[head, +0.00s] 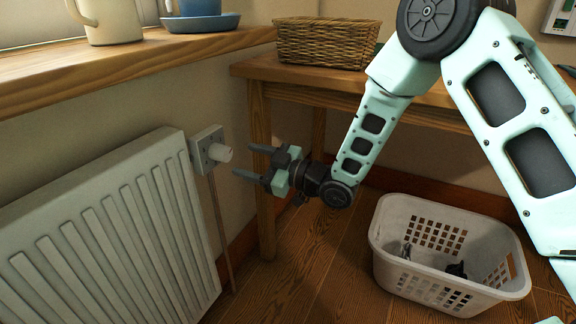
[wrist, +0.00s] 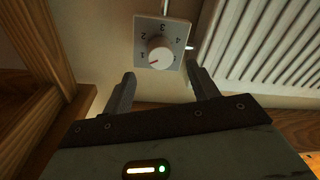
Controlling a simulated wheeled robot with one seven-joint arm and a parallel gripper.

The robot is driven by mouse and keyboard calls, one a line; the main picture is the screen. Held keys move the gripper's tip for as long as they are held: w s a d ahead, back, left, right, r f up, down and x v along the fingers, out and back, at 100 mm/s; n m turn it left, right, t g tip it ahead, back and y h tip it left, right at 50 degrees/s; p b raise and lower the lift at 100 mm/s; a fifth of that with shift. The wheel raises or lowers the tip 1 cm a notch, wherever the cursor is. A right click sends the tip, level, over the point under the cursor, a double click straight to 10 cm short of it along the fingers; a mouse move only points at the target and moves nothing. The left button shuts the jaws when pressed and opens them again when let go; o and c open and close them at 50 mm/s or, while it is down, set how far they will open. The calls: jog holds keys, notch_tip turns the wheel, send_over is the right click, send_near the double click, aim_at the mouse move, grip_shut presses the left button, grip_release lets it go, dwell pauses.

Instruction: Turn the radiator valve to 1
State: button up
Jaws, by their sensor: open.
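The radiator valve is a white round knob on a square plate (head: 207,149), fixed to the wall at the radiator's upper right corner in the head view. In the wrist view the knob (wrist: 159,54) faces me on its numbered plate (wrist: 181,31).
The white radiator (head: 110,230) stands left of the valve, with a pipe (head: 221,230) below the valve. A wooden table (head: 262,160) with a wicker basket (head: 327,42) stands behind my gripper. A white laundry basket (head: 400,275) is on the floor. A wooden sill (head: 130,58) holds cups.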

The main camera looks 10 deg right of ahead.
jog(key=p+v, duration=0.1)
jog(key=v, duration=0.9)
jog(key=shift+p, duration=0.35)
jog(key=s+d+r+m+g+h, duration=0.15)
jog(key=s+m+g+h, duration=0.45)
jog(key=s, duration=0.9)
jog(key=s+d+r+m+g+h, duration=0.1)
jog(key=s+r+g+h, duration=0.25)
jog(key=s+h, duration=0.75)
jog(key=s+r+y+p, duration=0.1)
jog(key=s+r+p, duration=0.1)
jog(key=r+p, duration=1.5)
jog(key=s+r+g+y+p, duration=0.1)
jog(key=r+p, duration=1.6)
jog(key=p, duration=0.1)
jog(key=shift+s+r+m+y+p, duration=0.3)
jog(key=shift+s+p, duration=0.05)
jog(key=shift+s, duration=0.05)
